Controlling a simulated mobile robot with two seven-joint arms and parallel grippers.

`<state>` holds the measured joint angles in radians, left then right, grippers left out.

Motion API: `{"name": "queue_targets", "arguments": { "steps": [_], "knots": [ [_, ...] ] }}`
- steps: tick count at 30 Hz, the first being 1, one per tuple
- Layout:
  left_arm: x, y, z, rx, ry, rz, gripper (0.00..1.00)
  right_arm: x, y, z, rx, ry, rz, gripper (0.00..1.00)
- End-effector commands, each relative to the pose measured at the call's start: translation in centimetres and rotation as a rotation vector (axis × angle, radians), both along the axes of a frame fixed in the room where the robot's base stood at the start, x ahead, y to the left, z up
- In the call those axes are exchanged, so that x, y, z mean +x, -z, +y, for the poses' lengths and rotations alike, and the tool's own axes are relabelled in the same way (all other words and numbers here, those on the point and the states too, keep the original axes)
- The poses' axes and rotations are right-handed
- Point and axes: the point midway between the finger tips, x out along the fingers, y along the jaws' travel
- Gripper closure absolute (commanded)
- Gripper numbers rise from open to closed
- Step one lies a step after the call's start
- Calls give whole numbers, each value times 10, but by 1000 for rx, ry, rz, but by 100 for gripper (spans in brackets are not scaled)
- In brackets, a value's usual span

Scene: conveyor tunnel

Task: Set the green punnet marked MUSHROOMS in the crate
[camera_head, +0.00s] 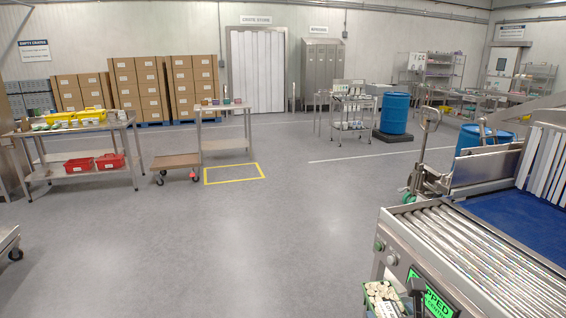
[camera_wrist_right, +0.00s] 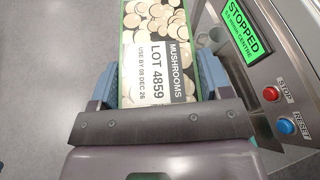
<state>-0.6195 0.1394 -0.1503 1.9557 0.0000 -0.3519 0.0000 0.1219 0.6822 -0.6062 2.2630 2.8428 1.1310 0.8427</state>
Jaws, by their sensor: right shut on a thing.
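The green punnet (camera_wrist_right: 155,30) has a white label reading MUSHROOMS, LOT 4859, and pale mushrooms show through its top. My right gripper (camera_wrist_right: 158,78) is shut on it, a finger on each side. In the head view the punnet (camera_head: 382,298) is at the bottom edge, beside the conveyor's control panel, partly cut off. I cannot tell which crate is meant. My left gripper is not in view.
The roller conveyor (camera_head: 470,250) fills the right; its green screen (camera_wrist_right: 248,32) reads STOPPED, above red and blue buttons. A low trolley (camera_head: 175,161) and a small table (camera_head: 222,106) stand beside the steel table (camera_head: 125,124). The middle floor is clear.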

Motion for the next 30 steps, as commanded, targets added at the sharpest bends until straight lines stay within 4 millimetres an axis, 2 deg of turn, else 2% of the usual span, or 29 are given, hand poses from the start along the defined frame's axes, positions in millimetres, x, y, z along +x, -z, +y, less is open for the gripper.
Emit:
{"name": "queue_targets", "arguments": {
  "steps": [1,3,9,30],
  "knots": [
    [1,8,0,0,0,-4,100,0,9,-3,-5,3,-3,60],
    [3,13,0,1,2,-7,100,0,14,-2,-4,3,-4,60],
    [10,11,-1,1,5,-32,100,0,24,-2,-3,3,-5,60],
    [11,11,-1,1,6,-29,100,0,24,-2,-4,2,-6,60]
  ]
}}
